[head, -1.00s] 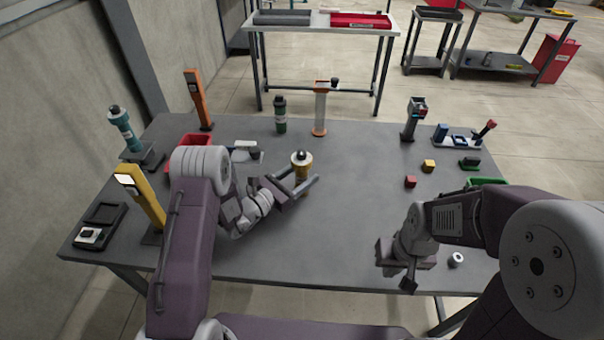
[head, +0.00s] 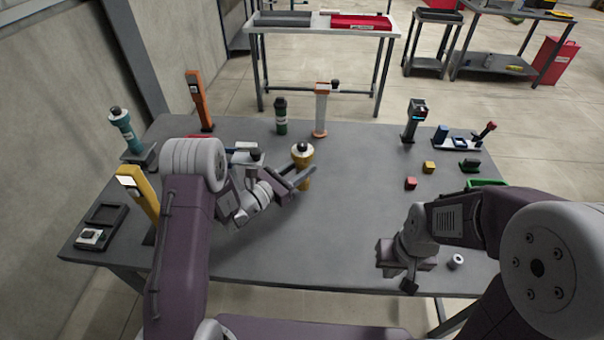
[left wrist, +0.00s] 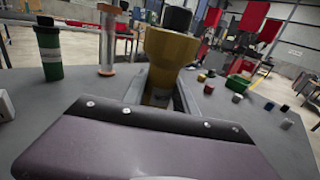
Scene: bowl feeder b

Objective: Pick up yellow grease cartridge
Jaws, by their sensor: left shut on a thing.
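The yellow grease cartridge (head: 302,155) has a dark cap and stands upright near the middle of the table. In the left wrist view the cartridge (left wrist: 168,55) rises between the fingers, with its wide yellow top above them. My left gripper (head: 303,178) is shut on the cartridge's lower body; its base is partly hidden by the fingers. I cannot tell whether it still touches the table. My right gripper (head: 398,280) hangs over the front right of the table, away from the cartridge; its finger gap is not clear.
A green cartridge (head: 281,116) and an orange-and-clear cylinder (head: 321,112) stand behind. A teal cartridge (head: 122,130) and a yellow post (head: 140,198) are at left. Red (head: 411,183) and yellow (head: 429,167) blocks lie at right. The table (head: 345,235) is clear at centre front.

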